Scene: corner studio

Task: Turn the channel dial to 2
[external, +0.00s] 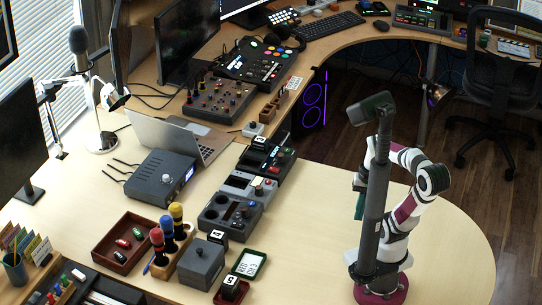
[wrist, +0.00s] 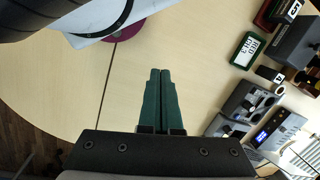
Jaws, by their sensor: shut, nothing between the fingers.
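In the wrist view a unit with a lit blue display (wrist: 272,132) shows at the lower right. My gripper (external: 359,208) is shut and empty, close to my arm's base, well away from these units. Its green fingers (wrist: 160,98) touch each other in the wrist view.
A laptop (external: 160,135) stands behind the antenna box. A stand of coloured handles (external: 172,245), a red tray (external: 122,242) and a green-framed sign (external: 249,264) lie nearer the front. The tabletop (external: 310,240) between my base and the units is clear.

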